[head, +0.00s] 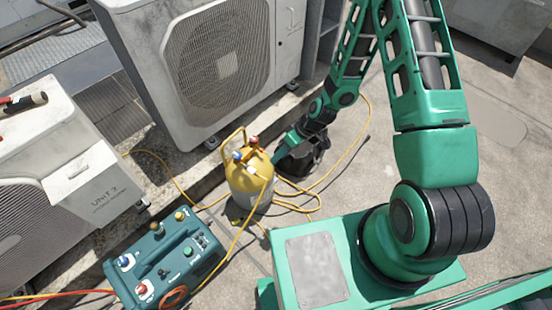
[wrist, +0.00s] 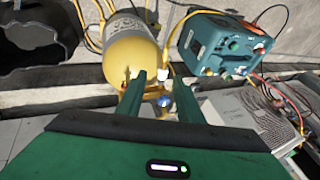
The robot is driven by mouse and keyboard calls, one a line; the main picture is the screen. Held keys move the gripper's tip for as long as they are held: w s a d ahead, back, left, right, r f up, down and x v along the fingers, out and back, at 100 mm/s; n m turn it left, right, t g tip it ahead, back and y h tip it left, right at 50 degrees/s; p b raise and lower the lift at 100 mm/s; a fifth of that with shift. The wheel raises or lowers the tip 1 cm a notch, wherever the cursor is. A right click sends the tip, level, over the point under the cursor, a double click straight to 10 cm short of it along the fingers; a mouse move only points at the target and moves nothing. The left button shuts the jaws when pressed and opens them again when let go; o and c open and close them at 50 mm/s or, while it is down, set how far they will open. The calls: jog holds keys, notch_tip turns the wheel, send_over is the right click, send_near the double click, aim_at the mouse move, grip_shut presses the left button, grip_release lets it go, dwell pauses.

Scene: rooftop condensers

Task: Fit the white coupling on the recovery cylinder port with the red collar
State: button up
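The yellow recovery cylinder (head: 248,185) stands upright in the middle of the head view; its yellow body (wrist: 135,55) also shows in the wrist view. Its red collar port (head: 254,140) is on the far side of its top, with a blue port (head: 237,156) to the left. In the wrist view the red collar (wrist: 127,72) is just left of the left finger, and the blue port (wrist: 163,101) shows between the fingers. The white coupling (wrist: 163,73) appears between the fingertips. My gripper (wrist: 160,77) looks open around it; contact is unclear.
A teal recovery machine (head: 165,262) stands left of the cylinder, with yellow hoses (head: 160,157) loose on the floor. A large condenser (head: 215,60) stands behind, and another condenser (head: 60,160) is at left. Floor at right is largely clear.

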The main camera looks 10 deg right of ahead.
aim_at(253, 172)
jog(key=s+x, duration=0.1)
jog(key=x, duration=1.2)
jog(key=shift+w+a+r, duration=0.2)
jog(key=shift+w+a, duration=0.05)
jog(key=shift+a, duration=0.15)
jog(key=shift+c, duration=0.2)
grip_shut()
